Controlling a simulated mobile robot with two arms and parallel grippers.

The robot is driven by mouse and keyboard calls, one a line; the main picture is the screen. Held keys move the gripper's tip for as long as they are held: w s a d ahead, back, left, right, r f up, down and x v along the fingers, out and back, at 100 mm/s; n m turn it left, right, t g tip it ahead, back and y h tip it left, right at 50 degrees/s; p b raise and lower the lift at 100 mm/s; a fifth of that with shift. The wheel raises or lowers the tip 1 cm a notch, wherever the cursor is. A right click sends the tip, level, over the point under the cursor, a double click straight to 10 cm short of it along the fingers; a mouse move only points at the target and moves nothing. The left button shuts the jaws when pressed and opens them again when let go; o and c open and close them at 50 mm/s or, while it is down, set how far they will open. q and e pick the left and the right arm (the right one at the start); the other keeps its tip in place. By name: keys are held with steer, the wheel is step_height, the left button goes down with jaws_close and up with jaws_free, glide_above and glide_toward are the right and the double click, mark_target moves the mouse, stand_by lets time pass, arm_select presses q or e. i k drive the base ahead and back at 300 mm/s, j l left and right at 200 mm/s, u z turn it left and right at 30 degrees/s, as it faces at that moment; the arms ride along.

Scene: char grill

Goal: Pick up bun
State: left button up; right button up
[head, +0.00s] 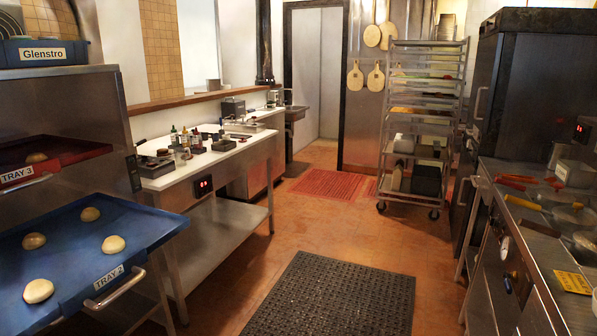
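Another bun (37,157) sits on the dark red tray labelled TRAY 3 (75,150) above. Neither of my grippers is in view.
A steel counter (225,148) with bottles and small containers stands behind the trays. A wheeled rack (424,120) stands at the back. The floor between, with a black mat (335,297), is clear.

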mark_target(37, 290)
steer(key=u, duration=1.5)
